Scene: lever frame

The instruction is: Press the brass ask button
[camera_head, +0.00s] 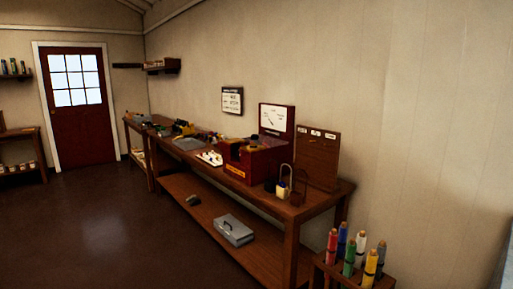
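No brass ask button can be made out at this distance. A dark red box-like device (251,160) stands on the long wooden workbench (318,199), with a yellow label on its lower front and a white panel (276,119) with a drawing on its raised back. Small yellowish parts show on its top, too small to tell. Neither of my grippers is in view.
A padlock (283,189) and a wooden board (318,157) stand right of the device. A grey toolbox (233,230) lies on the lower shelf. Open floor (110,235) lies left, toward a red door (76,105).

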